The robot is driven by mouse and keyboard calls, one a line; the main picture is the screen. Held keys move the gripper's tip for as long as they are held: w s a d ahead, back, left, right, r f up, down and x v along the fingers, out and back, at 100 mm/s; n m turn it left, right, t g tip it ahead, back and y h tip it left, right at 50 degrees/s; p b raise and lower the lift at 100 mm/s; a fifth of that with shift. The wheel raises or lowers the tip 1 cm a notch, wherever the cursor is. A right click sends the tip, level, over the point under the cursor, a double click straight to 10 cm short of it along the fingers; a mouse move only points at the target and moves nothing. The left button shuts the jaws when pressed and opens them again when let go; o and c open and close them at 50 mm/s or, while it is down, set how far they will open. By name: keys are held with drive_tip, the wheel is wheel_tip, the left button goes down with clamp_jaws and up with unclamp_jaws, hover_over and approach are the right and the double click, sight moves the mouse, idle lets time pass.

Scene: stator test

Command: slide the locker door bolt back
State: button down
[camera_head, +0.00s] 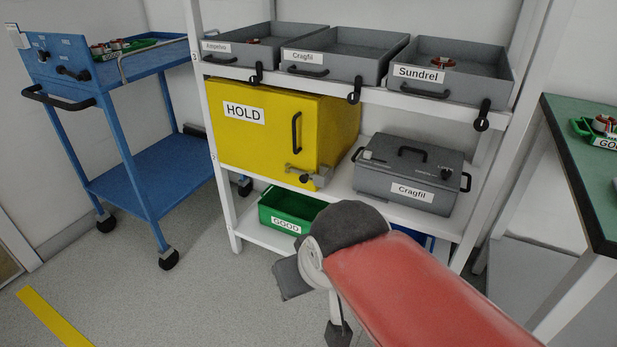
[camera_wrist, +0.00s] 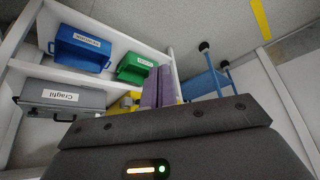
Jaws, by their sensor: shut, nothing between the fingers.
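The yellow locker marked HOLD (camera_head: 260,135) stands on the middle shelf, its door closed, with a black vertical handle (camera_head: 296,132). The bolt (camera_head: 303,178), metal with a dark knob, sits low on the door's right side. Whether the bolt is across or back I cannot tell at this size. My gripper shows in the wrist view as two purple fingers (camera_wrist: 159,88) side by side, shut and empty. Beside and behind them a little of the yellow locker (camera_wrist: 122,106) shows; the bolt is not clear there.
A grey Cragfil case (camera_head: 412,172) stands right of the locker. A green GOOD bin (camera_head: 290,208) and a blue bin (camera_wrist: 83,48) are on the bottom shelf. Grey trays (camera_head: 450,72) are above. A blue trolley (camera_head: 150,165) stands left, a green-topped table (camera_head: 585,165) right.

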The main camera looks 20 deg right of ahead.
drive_tip(key=w+d+m+b, duration=0.5)
drive_tip(key=w+d+b, duration=0.1)
drive_tip(key=w, duration=0.7)
drive_tip(key=m+t+h+b, duration=0.1)
drive_tip(key=m+b, duration=0.3)
drive_tip(key=m, duration=0.3)
approach(315, 180)
drive_tip(key=s+r, duration=0.2)
drive_tip(key=s, duration=0.3)
drive_tip(key=shift+s+a+r, duration=0.2)
drive_tip(key=shift+r, duration=0.15)
drive_tip(key=shift+f, duration=0.1)
drive_tip(key=x, duration=1)
drive_tip(key=shift+w+d+b, duration=0.1)
drive_tip(key=shift+d+b, duration=0.05)
drive_tip(key=shift+b, duration=0.25)
drive_tip(key=shift+w+a+n, duration=0.15)
drive_tip(key=shift+w+a, duration=0.15)
drive_tip(key=shift+w, duration=0.3)
drive_tip(key=shift+w+a+n, duration=0.15)
drive_tip(key=shift+w+a, duration=0.15)
drive_tip(key=shift+w, duration=0.25)
drive_tip(key=shift+w+a+f, duration=0.15)
drive_tip(key=shift+w+a, duration=0.15)
drive_tip(key=shift+w, duration=0.3)
